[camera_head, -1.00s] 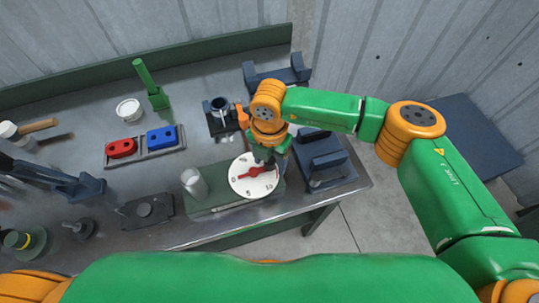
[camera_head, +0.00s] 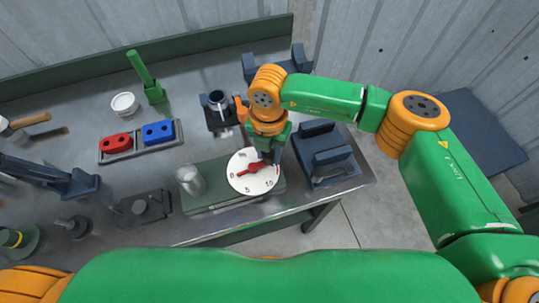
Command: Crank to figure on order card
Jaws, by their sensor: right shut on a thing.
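A round white dial (camera_head: 246,182) with dark figures and a red pointer (camera_head: 252,169) lies on top of a green box (camera_head: 208,200) near the bench's front edge. A 5 and a 10 can be read along its lower rim. My right gripper (camera_head: 270,157) points down at the dial's upper right edge and is shut on the crank. The fingers and wrist hide most of the crank and that part of the dial. I cannot make out an order card. My left gripper is out of view.
A grey metal cylinder (camera_head: 191,180) stands left of the dial. A dark blue fixture (camera_head: 328,158) is close on the right. A dark clamp block with a ring (camera_head: 216,101) stands behind. A tray holds red (camera_head: 115,143) and blue (camera_head: 158,132) blocks.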

